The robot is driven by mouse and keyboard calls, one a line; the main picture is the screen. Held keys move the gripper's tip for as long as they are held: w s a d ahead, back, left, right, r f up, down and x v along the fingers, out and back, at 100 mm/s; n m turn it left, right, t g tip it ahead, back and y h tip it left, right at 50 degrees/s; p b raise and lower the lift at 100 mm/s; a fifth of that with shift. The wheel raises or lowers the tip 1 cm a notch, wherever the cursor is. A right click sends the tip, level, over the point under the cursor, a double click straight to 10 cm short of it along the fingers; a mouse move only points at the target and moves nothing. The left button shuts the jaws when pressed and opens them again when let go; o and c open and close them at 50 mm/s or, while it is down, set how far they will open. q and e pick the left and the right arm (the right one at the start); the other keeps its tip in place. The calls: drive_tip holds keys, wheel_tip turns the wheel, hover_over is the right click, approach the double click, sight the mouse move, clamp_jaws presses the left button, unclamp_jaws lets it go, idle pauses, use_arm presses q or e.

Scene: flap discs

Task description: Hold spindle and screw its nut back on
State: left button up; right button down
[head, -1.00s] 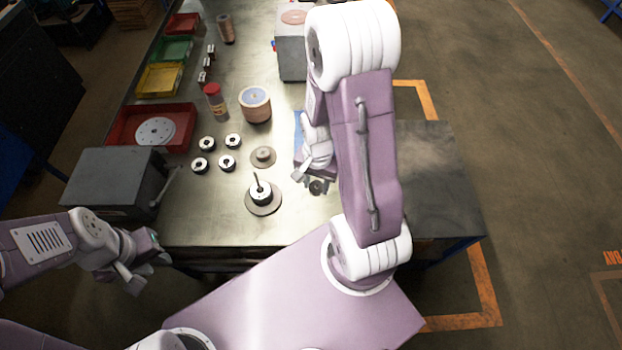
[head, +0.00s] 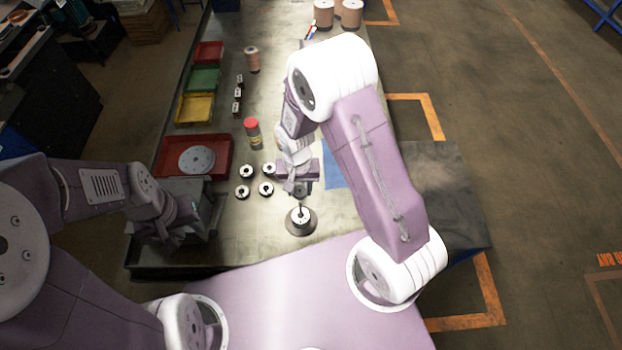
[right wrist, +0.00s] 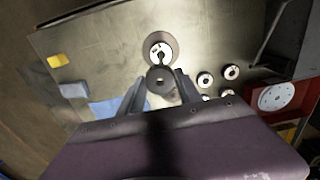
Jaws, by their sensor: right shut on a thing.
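The spindle (head: 301,214) stands upright on the bench, with a light hub and dark slot on a wide grey round base. It also shows in the right wrist view (right wrist: 159,50). My right gripper (head: 301,190) is just behind it and above the bench. In the right wrist view its fingers are shut on a dark grey round nut (right wrist: 160,79) with a small square centre. The nut appears apart from the spindle top, though its height is hard to judge. My left gripper (head: 172,228) is at the left, by a grey box; its fingers are unclear against the box.
Several dark-and-light rings (head: 246,171) lie left of the spindle. A red tray (head: 222,143) holding a light disc, a red-capped bottle (head: 252,134) and yellow (head: 193,109) and green bins stand farther back. A blue mat (head: 333,172) lies partly behind my right arm.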

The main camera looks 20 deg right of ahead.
sight(297, 190)
drive_tip(key=shift+s+d+f, duration=0.1)
drive_tip(key=shift+d, duration=0.05)
drive_tip(key=shift+f, duration=0.15)
drive_tip(key=f+b, duration=0.2)
drive_tip(key=a+f+b, duration=0.1)
drive_tip(key=shift+w+f+b, duration=0.3)
drive_tip(key=shift+w+f, duration=0.05)
drive_tip(key=shift+s+d+f+b, duration=0.1)
drive_tip(key=shift+d+f+b, duration=0.05)
drive_tip(key=shift+f+b, duration=0.2)
drive_tip(key=shift+d+f, duration=0.1)
drive_tip(key=shift+d, duration=0.1)
drive_tip(key=shift+a, duration=0.15)
drive_tip(key=shift+f, duration=0.15)
